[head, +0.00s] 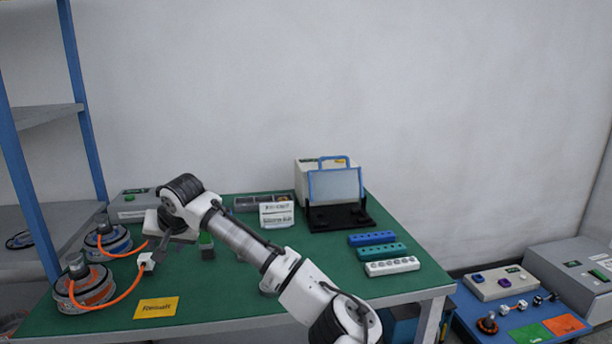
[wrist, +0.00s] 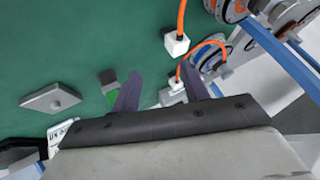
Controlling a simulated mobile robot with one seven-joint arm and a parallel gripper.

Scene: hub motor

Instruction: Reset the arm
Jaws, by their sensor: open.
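My white and grey arm reaches from the lower middle of the head view to the left side of the green-topped table (head: 215,285). My gripper (head: 170,243) hangs over the left part of the table, pointing down. In the wrist view its two dark fingers (wrist: 163,90) stand apart, open. A white connector (wrist: 173,96) on an orange cable shows beyond and partly behind the fingers; I see no grip on it. Another white connector (wrist: 176,44) lies farther out, clear of the fingers.
Two hub motors (head: 85,290) with orange cables sit at the table's left end, by a blue-framed shelf (head: 85,120). A yellow label (head: 156,307) lies in front. A box with a blue-framed panel (head: 335,184) and blue, green and white strips (head: 392,266) stand right. A low blue table (head: 480,335) is far right.

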